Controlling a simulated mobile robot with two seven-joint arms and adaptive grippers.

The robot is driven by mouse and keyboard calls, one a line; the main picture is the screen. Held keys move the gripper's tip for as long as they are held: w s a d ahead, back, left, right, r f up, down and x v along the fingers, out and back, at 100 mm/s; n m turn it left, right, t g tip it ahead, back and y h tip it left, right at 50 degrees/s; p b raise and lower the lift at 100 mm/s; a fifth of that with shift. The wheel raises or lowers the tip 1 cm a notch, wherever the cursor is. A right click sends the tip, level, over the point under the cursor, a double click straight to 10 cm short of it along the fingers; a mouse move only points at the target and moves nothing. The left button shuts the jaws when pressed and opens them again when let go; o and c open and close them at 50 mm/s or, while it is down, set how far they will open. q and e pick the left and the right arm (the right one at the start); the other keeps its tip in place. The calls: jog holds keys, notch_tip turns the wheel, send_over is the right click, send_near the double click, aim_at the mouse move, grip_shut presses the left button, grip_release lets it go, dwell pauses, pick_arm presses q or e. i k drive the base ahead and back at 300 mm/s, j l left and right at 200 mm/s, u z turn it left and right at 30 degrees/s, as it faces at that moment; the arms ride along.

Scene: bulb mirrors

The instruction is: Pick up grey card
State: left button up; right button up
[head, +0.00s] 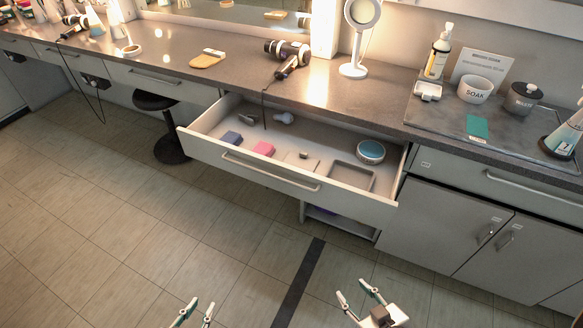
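I cannot pick out a grey card with certainty. In the open drawer (285,181), a flat pale greyish piece (296,163) lies right of a pink block (264,148), with a small dark item (304,155) at its back edge. A grey square tray-like piece (351,178) lies further right in the drawer. My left gripper (200,308) is at the bottom edge, open and empty, well in front of the drawer. My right gripper (355,293) is open and empty, low in front of the drawer's right end. Both are apart from everything.
The drawer also holds a blue-purple block (231,138), a bulb (284,118) and a round blue-topped tin (371,151). A teal card (477,126) lies on the dark counter tray (430,119). A hair dryer (288,55) and mirror lamp (355,68) stand behind. Floor in front is clear.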

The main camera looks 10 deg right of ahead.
aim_at(301, 159)
jog(key=i+j+z, duration=0.15)
jog(key=z, duration=1.45)
jog(key=j, duration=1)
jog(key=i, duration=0.05)
